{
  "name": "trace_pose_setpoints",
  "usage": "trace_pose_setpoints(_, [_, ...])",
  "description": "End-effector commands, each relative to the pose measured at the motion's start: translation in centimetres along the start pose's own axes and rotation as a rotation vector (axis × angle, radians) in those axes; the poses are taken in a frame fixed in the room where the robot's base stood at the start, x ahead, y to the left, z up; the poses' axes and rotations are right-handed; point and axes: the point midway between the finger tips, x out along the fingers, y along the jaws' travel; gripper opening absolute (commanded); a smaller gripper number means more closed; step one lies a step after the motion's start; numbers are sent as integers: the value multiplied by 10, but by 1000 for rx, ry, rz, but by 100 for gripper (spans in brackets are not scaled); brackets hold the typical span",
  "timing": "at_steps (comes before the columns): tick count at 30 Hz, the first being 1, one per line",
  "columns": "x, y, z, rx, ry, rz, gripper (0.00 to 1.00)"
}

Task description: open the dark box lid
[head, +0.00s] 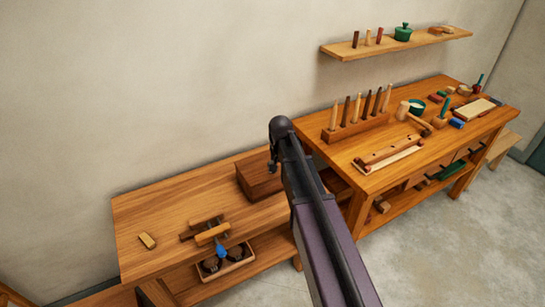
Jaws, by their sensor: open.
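The dark box (259,181) is a brown wooden block-like box on the low bench (160,205), near the wall and left of the taller workbench. Its lid looks closed, and its right part is hidden behind my arm. My gripper (272,164) shows only as a small dark part at the far end of my arm, just above the box's top in the picture. It is open, and I see nothing held in it. Most of it is hidden by the arm, and I cannot tell whether it touches the lid.
A wooden clamp-like piece (211,235) and a small yellowish block (147,241) lie on the low bench. A tray (228,267) sits on its lower shelf. The workbench (352,152) at right carries a tool rack (354,130). A wall shelf (395,43) hangs above.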

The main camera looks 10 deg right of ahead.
Motion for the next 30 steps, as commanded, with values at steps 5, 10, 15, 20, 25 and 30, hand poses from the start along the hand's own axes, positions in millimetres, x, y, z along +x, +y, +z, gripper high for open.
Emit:
trace_pose_setpoints(5, [-34, -26, -64, 126, 0, 0, 75])
trace_pose_setpoints(10, [-47, -39, -95, 209, 0, 0, 75])
trace_pose_setpoints(15, [-51, -43, -106, 244, 0, 0, 75])
trace_pose_setpoints(20, [-50, -43, -106, 248, 0, 0, 75])
trace_pose_setpoints(25, [-50, -43, -106, 247, 0, 0, 75])
trace_pose_setpoints(30, [-48, -43, -106, 246, 0, 0, 75])
